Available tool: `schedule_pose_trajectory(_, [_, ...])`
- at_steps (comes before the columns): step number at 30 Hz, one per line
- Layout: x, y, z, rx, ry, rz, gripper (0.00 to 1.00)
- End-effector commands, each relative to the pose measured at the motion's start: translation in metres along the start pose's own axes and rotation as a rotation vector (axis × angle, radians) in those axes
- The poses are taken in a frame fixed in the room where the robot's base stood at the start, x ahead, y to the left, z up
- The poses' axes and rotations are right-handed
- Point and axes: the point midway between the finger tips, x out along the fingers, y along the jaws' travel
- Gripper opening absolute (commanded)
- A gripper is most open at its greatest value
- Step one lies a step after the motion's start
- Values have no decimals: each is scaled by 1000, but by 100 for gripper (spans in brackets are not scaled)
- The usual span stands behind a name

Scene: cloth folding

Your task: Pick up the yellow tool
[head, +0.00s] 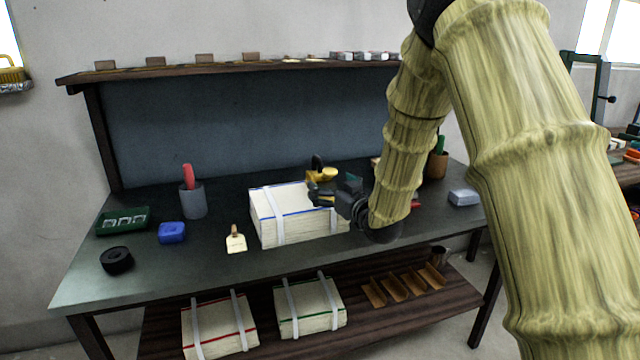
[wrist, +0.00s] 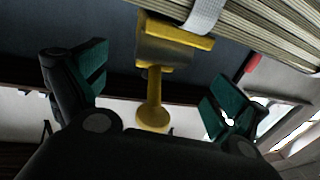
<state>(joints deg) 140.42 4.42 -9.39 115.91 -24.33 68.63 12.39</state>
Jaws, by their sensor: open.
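In the wrist view the yellow tool (wrist: 153,95) shows a wide block end and a narrow neck with a rounded end. My gripper (head: 334,188) is above the back right part of the stack, just in front of the tool. In the wrist view its green-padded fingers (wrist: 157,82) are apart, on either side of the tool, with gaps to both. I cannot tell the remaining distance in depth.
The strapped stack (head: 290,231) stands close to my gripper. A raised shelf (head: 225,69) runs along the back.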

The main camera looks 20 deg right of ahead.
Motion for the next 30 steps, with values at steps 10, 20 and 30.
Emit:
schedule_pose_trajectory(10, [38, -2, 4, -2, -1, -2, 97])
schedule_pose_trajectory(20, [53, -1, 3, 0, 0, -1, 97])
schedule_pose_trajectory(30, [53, -2, 3, 0, -1, -1, 54])
